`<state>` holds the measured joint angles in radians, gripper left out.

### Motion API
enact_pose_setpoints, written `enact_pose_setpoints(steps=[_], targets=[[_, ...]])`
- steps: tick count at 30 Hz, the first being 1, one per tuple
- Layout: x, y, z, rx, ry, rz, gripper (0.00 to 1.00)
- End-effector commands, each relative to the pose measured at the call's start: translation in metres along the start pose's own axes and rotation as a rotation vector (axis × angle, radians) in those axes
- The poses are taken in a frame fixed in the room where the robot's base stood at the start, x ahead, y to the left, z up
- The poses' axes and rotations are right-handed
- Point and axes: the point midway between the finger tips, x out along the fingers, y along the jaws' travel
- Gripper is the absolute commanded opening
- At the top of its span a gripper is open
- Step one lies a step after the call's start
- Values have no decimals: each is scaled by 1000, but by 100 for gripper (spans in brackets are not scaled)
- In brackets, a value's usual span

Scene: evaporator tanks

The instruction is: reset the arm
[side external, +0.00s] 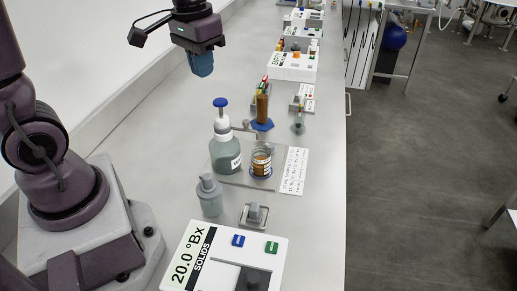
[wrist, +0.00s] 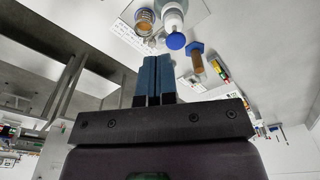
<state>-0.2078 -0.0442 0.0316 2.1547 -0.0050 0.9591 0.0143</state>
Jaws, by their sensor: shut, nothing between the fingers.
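My gripper (side external: 201,66) hangs above the back left part of the bench in the side external view, with its blue fingers pointing down. In the wrist view its two blue fingers (wrist: 153,80) are together with nothing between them. It is apart from everything on the bench. My arm's base stands at the left of the side external view.
Bench items include a wash bottle with a blue cap (side external: 225,150), a jar of brown liquid (side external: 261,163), an amber cylinder on a blue foot (side external: 262,108), a grey bottle (side external: 209,195) and a "20.0 °Bx" meter (side external: 196,258). Bench left of the bottles is clear.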

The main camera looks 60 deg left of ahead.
Motion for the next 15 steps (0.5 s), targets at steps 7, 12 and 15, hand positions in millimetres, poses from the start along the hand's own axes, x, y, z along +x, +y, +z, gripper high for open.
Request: enact_pose_setpoints(steps=[7,12,15], targets=[[-39,30,64,116,211,22,0],[-53,40,92,180,332,41,0],[-60,44,100,204,381,51,0]])
